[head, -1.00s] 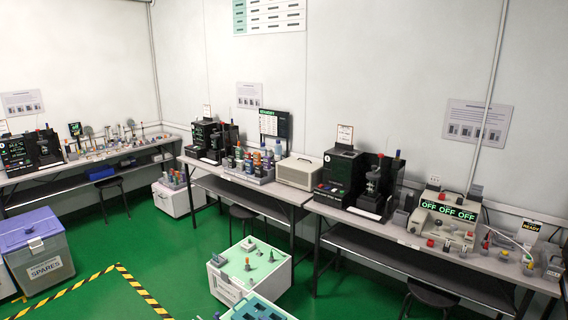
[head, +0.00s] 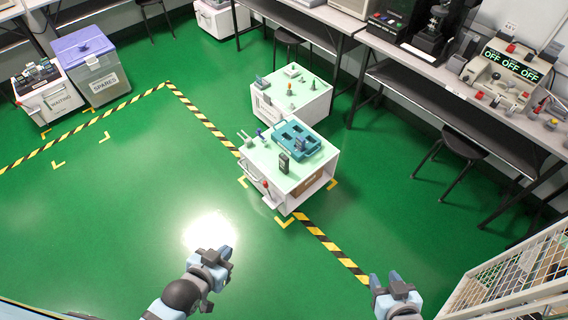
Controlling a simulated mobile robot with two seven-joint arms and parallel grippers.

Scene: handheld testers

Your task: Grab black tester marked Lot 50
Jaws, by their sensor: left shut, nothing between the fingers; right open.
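A small dark handheld tester (head: 283,163) stands on the pale green top of the nearer white cart (head: 311,177), by its front edge. Its lot mark is too small to read. A teal tray (head: 290,129) with a grey-blue item in it lies behind the tester on the same top. My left gripper (head: 222,256) is shut and empty over the green floor, below and left of the cart. My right gripper (head: 386,283) is open at the lower right, apart from the cart. Neither gripper touches anything.
A second white cart (head: 313,103) with small items stands right behind. A grey SPARES bin (head: 103,84) and a WAITING cart (head: 47,103) stand at far left. Black stools (head: 463,142) and benches line the right. A wire rack (head: 510,273) is at lower right.

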